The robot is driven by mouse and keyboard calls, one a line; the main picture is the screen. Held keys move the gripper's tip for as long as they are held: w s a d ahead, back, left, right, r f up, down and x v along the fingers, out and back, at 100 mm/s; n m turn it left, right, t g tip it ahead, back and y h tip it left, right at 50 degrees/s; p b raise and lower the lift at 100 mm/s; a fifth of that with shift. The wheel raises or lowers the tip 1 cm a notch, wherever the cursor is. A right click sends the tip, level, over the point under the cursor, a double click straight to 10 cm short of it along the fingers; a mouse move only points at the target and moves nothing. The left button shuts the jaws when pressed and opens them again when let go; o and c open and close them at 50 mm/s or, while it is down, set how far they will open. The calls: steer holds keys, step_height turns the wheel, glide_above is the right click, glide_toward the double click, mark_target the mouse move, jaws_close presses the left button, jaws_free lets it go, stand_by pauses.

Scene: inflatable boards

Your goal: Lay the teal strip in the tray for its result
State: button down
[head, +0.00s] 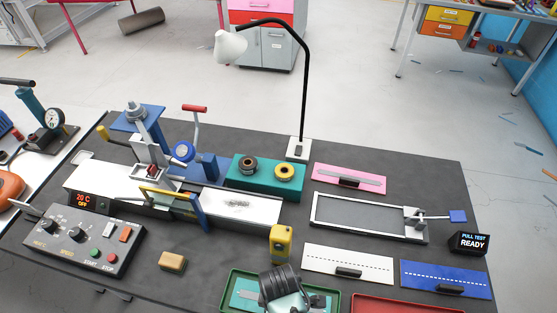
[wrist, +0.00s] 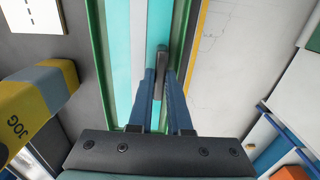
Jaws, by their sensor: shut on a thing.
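The teal strip (head: 247,296) lies lengthwise within the outline of the green tray (head: 252,271) at the front of the bench. In the wrist view the strip (wrist: 121,60) shows with a dark grey handle (wrist: 159,72), between the tray's green rims (wrist: 99,50). My gripper (wrist: 161,82) is shut on that handle, one blue finger on each side. In the head view my wrist covers the strip's middle and hides the fingertips. I cannot tell whether the strip touches the tray floor. A red tray (head: 400,304) stands to the right, partly cut off by the frame.
A yellow JOG pendant (head: 281,244) stands just behind the green tray. White (head: 347,264) and blue (head: 445,279) boards with handles lie to the right. A lamp (head: 299,148) rises at the back.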

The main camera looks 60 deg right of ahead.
steer(key=c, duration=0.8)
jaws_free()
steer(key=shift+f, duration=0.1)
steer(key=shift+c, duration=0.2)
